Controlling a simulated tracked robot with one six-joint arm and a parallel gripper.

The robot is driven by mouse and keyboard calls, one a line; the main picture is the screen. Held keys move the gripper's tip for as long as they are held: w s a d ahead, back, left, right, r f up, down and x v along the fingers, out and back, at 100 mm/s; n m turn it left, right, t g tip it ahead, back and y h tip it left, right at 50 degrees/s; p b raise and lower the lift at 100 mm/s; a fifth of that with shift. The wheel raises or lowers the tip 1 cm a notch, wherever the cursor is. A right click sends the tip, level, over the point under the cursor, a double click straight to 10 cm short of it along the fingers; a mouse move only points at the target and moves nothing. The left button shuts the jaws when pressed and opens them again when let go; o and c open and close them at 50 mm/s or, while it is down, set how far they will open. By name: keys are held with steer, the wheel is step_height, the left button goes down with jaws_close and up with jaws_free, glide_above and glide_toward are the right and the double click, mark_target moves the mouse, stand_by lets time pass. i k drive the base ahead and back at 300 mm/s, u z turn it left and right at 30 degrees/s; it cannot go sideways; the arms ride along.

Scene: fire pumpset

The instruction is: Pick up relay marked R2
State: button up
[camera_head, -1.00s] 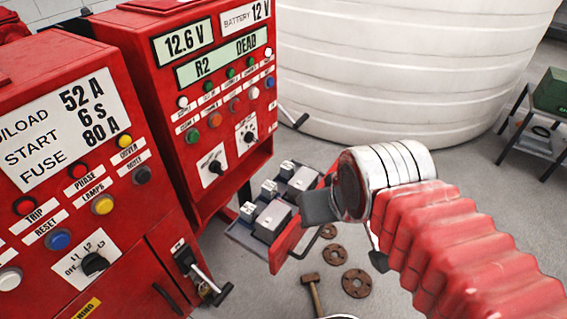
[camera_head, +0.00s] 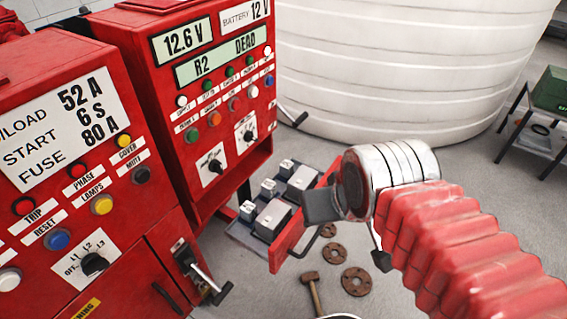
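Several grey relay-like blocks sit in an open tray (camera_head: 243,238) with a red front panel, low beside the red cabinet. Larger blocks (camera_head: 272,219) and (camera_head: 301,182) lie toward the right, with smaller ones (camera_head: 247,210) and (camera_head: 268,188) on the left. Their markings are too small to read, so I cannot tell which is R2. My gripper (camera_head: 321,206) hangs over the red front at the tray's right side. Only a dark grey finger plate shows, and its opening is hidden. I see nothing held in it.
The red cabinet's display (camera_head: 221,58) reads "R2 DEAD". Another red panel (camera_head: 62,150) stands at left. A white tank (camera_head: 410,70) fills the back. A hammer (camera_head: 311,285) and round flanges (camera_head: 357,281) lie on the floor below my arm. A green box (camera_head: 551,91) stands at right.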

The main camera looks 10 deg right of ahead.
mark_target(268, 188)
steer(key=u, duration=0.55)
steer(key=k, duration=1.35)
steer(key=u, duration=0.5)
steer(key=i, duration=1.15)
steer(key=u, duration=0.6)
steer(key=i, duration=0.45)
steer(key=u, duration=0.15)
